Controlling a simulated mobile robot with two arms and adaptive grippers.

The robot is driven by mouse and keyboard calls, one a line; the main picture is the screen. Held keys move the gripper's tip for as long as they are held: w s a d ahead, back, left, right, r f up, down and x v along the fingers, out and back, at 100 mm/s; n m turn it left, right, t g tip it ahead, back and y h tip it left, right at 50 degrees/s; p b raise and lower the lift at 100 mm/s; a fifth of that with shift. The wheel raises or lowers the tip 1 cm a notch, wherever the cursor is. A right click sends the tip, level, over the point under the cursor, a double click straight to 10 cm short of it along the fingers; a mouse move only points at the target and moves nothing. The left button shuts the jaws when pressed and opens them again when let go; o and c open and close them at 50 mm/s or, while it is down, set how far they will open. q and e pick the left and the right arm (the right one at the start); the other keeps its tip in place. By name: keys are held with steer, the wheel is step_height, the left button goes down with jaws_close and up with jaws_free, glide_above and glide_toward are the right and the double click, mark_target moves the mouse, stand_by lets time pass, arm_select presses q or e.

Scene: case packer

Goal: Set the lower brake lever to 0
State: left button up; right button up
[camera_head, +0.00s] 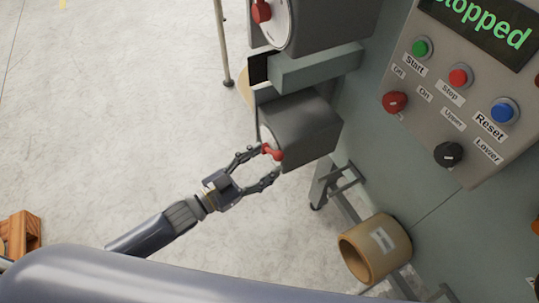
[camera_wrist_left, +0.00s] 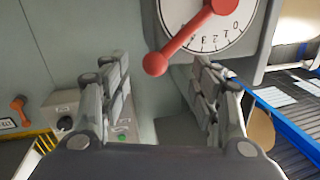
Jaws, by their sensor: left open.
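The lower brake lever (camera_head: 271,152) is a red handle on the front of the lower grey brake box (camera_head: 305,128). In the left wrist view the red lever (camera_wrist_left: 184,50) slants down-left from the hub of a white dial (camera_wrist_left: 240,30) with black numbers. Its ball end points away from the 0, which sits at the right side of the dial. My left gripper (camera_head: 262,168) is open, its fingers either side of the lever's end in the head view. In the left wrist view the ball end lies ahead between the left gripper's fingers (camera_wrist_left: 160,95). Contact cannot be told.
An upper red lever (camera_head: 262,12) and dial sit above the lower box. A control panel (camera_head: 470,90) with buttons, knobs and a "Stopped" display is at right. A cardboard roll (camera_head: 362,258) is below it. A wooden pallet (camera_head: 22,232) lies at left; open floor lies between.

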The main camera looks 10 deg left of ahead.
arm_select(q)
steer(key=shift+x, duration=1.3)
steer(key=shift+c, duration=0.2)
jaws_close()
